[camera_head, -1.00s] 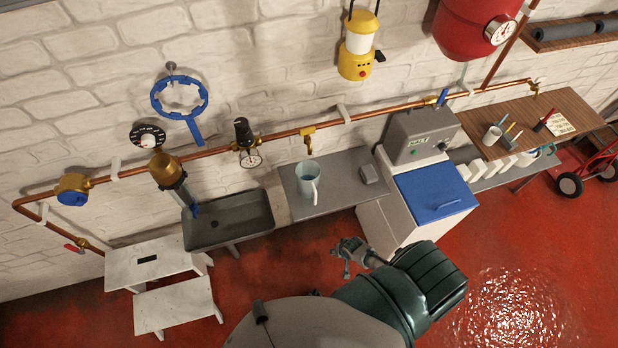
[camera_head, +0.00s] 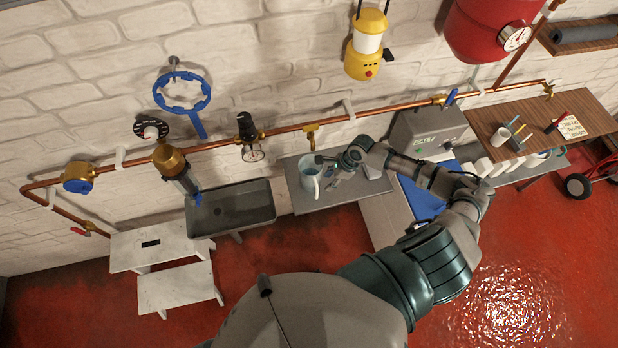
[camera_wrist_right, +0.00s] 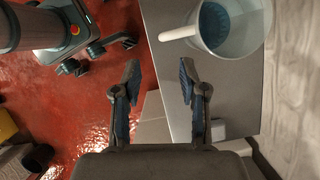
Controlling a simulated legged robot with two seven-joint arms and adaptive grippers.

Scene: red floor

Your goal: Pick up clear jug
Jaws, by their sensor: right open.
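The clear jug (camera_head: 308,178) is bluish and see-through, and stands upright on the grey counter (camera_head: 335,195) beside the sink. In the right wrist view the jug (camera_wrist_right: 228,30) is at the top right, its pale handle (camera_wrist_right: 178,34) pointing left. My right gripper (camera_head: 324,170) is beside the jug, on its right in the head view, and partly overlaps it there. In the right wrist view this gripper (camera_wrist_right: 158,78) is open and empty, with the handle beyond its fingertips. Whether it touches the jug cannot be told. My left gripper is not in view.
A grey sink (camera_head: 232,208) is left of the counter. A small grey block (camera_head: 373,170) sits on the counter behind my right arm. Copper pipe (camera_head: 385,110) runs along the wall above.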

